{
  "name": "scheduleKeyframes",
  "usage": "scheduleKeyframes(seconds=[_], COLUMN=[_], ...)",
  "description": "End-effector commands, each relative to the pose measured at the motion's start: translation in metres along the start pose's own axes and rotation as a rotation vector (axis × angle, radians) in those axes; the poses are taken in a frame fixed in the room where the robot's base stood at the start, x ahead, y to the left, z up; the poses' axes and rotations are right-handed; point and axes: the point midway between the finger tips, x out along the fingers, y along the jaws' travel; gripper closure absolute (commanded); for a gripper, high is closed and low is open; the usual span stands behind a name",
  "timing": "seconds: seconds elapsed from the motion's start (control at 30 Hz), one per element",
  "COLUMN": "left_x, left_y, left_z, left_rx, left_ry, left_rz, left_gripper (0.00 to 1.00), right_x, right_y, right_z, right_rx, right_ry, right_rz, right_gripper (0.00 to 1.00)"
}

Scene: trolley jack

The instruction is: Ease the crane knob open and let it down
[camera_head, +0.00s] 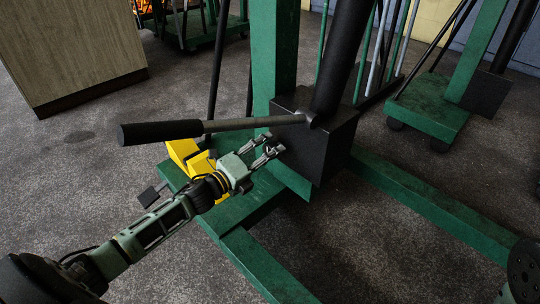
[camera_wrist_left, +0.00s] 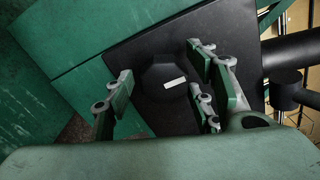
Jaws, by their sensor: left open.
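The crane knob (camera_wrist_left: 164,80) is a dark, many-sided knob with a white mark on its face, seen in the left wrist view. It sits on the face of the black pump block (camera_head: 318,160) of the green crane. My left gripper (camera_head: 273,144) is open in front of the block, below the pump handle. In the left wrist view the fingers of the left gripper (camera_wrist_left: 163,76) stand on either side of the knob, with a gap at the left. I cannot tell if the right-hand fingers touch it. In the head view the knob is not clearly visible.
The pump handle (camera_head: 170,131) with a black grip reaches left just above my left gripper. A yellow part (camera_head: 183,150) lies behind my wrist. Green base legs (camera_head: 430,208) spread across the floor. A wooden cabinet (camera_head: 70,45) stands back left. Another green crane (camera_head: 435,105) stands right.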

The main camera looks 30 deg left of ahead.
Motion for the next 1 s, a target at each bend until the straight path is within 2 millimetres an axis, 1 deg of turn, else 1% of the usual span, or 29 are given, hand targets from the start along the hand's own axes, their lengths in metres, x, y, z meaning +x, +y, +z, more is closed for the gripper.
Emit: scheduleKeyframes(seconds=[0.03, 0.13, 0.4, 0.47, 0.9, 1.0], left_x=[0.0043, 0.0089, 0.0099, 0.0098, 0.0096, 0.0095], left_y=[0.0007, 0.0003, 0.0000, -0.0001, 0.0007, 0.0008], left_z=[0.0001, 0.0004, 0.0004, 0.0003, 0.0005, 0.0006], left_rx=[0.001, 0.000, -0.001, -0.001, -0.001, -0.003], left_ry=[0.000, -0.001, -0.001, -0.001, -0.002, -0.002], left_rz=[-0.001, 0.000, 0.001, 0.001, 0.003, 0.003], left_gripper=[0.49, 0.49, 0.49, 0.54, 0.92, 0.93], right_x=[-0.0006, 0.0015, 0.0027, 0.0027, 0.0026, 0.0030], right_y=[-0.0007, -0.0012, -0.0012, -0.0012, -0.0013, -0.0013], right_z=[-0.0019, -0.0033, -0.0034, -0.0034, -0.0034, -0.0033], right_rx=[-0.001, -0.002, -0.002, -0.002, -0.001, -0.001], right_ry=[0.006, 0.012, 0.013, 0.013, 0.013, 0.013], right_rz=[-0.002, -0.004, -0.005, -0.005, -0.005, -0.005], right_gripper=[1.00, 1.00, 1.00, 1.00, 1.00, 1.00])
